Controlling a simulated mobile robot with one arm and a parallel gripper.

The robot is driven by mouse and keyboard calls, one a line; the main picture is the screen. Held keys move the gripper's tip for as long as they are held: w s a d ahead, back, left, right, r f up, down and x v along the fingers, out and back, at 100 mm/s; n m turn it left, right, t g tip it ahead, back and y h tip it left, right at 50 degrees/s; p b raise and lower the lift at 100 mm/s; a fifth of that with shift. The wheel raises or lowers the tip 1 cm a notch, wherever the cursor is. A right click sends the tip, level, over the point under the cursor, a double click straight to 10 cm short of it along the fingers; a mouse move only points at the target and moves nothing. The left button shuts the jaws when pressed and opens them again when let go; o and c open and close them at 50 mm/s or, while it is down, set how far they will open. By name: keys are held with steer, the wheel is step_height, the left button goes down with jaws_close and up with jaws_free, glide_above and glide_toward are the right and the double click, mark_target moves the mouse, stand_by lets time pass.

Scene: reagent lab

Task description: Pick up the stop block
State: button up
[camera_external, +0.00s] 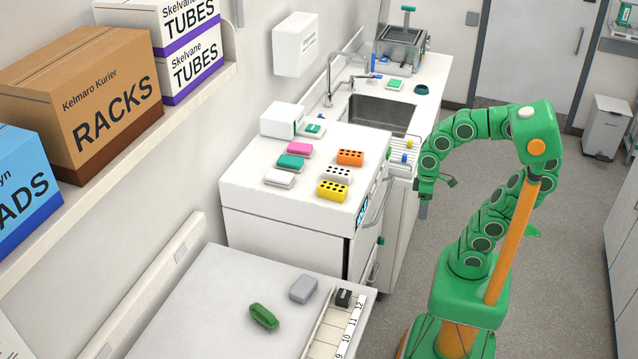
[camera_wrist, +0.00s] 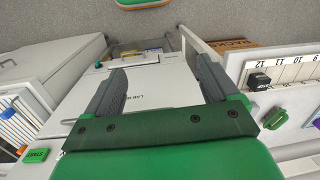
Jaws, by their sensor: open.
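The stop block is most likely the small black block (camera_external: 343,298) seated on the numbered rail (camera_external: 322,338) near the number 12, on the grey table in the foreground. It also shows in the wrist view as a black block (camera_wrist: 259,80) at the right, outside my fingers. My gripper (camera_external: 423,208) hangs pointing down beside the white counter, up and to the right of the block and well apart from it. In the wrist view, my gripper (camera_wrist: 160,82) has its two grey fingers wide apart with nothing held between them.
A grey block (camera_external: 303,289) and a green object (camera_external: 264,317) lie on the grey table (camera_external: 200,310) left of the rail. The white counter (camera_external: 245,180) holds several coloured racks and stands behind the table. A shelf with boxes (camera_external: 85,100) is at upper left. The floor (camera_external: 560,200) is clear at right.

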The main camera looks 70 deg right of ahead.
steer(key=w+a+r+t+y, duration=0.2)
steer(key=w+a+r+t, duration=0.15)
steer(key=w+a, duration=0.7)
steer(key=w+a+r+t+y, duration=0.35)
steer(key=w+a, duration=0.25)
steer(key=a, duration=1)
steer(key=w+a+r+t+y, duration=0.2)
steer(key=w+a+t, duration=0.45)
steer(key=a, duration=0.75)
step_height(320, 180, down, 6)
steer(key=s+a+m+t+h, duration=0.1)
steer(key=s+m+t+h, duration=0.1)
steer(key=m+h, duration=0.4)
steer(key=s+d+f+t+h, duration=0.25)
steer(key=s+d+h, duration=0.35)
steer(key=s+h, duration=0.45)
steer(key=y, duration=0.1)
glide_toward(350, 299)
steer(key=w+r, duration=0.2)
steer(key=shift+w+d+f+n+g, duration=0.1)
steer(key=shift+w+d+n+g, duration=0.05)
steer(key=shift+d+n+g, duration=0.25)
steer(key=shift+a+x, duration=0.2)
steer(key=shift+x, duration=3.5)
steer(key=shift+w+f, duration=0.1)
steer(key=shift+f, duration=0.05)
